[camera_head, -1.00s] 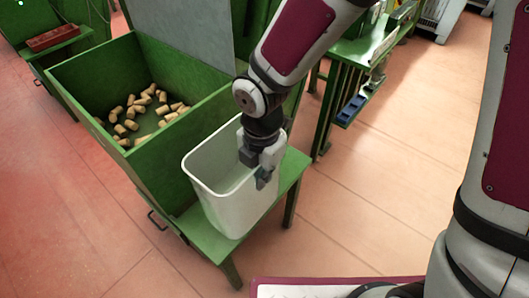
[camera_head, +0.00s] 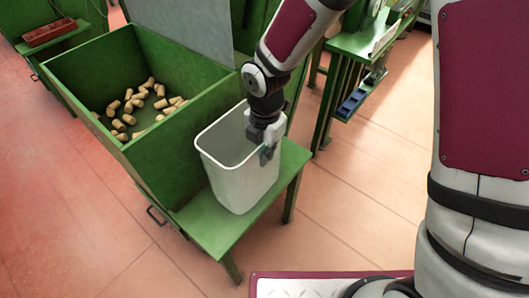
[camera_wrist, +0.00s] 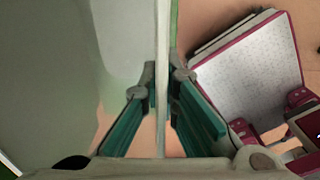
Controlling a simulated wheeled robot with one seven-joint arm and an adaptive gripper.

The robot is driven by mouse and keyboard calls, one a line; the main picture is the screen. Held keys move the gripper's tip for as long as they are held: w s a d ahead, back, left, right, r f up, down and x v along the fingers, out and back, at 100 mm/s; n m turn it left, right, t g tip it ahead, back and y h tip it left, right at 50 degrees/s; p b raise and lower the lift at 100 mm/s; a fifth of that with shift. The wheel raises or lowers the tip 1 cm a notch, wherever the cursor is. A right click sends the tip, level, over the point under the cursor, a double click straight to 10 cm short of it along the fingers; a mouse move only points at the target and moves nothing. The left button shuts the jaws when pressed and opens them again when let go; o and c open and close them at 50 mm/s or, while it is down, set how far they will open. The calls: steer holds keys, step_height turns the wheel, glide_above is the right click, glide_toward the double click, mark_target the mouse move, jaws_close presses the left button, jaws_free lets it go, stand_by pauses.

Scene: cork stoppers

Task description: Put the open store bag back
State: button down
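No bag shows in these views; a pale, open-topped bin (camera_head: 240,185) is at the green stand (camera_head: 215,235). It is upright, against or close to the green cork box, and looks empty; whether it rests fully on the stand is hard to tell. My gripper (camera_head: 266,150) is at the bin's right-hand rim. In the wrist view, its teal-padded fingers (camera_wrist: 161,95) straddle the bin's thin wall (camera_wrist: 161,50), one on each side, with the tips seemingly pressed on it. The bin's bottom inside is hidden in the head view.
The green box (camera_head: 150,165) holds several corks (camera_head: 140,100). A grey panel (camera_head: 190,25) stands behind it. A green bench with a blue tray (camera_head: 352,103) is at the right. A red tray (camera_head: 50,32) lies at top left. Open floor (camera_head: 350,200) lies right of the stand.

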steer(key=shift+f, duration=0.2)
steer(key=c, duration=1.8)
jaws_free()
steer(key=shift+r, duration=0.1)
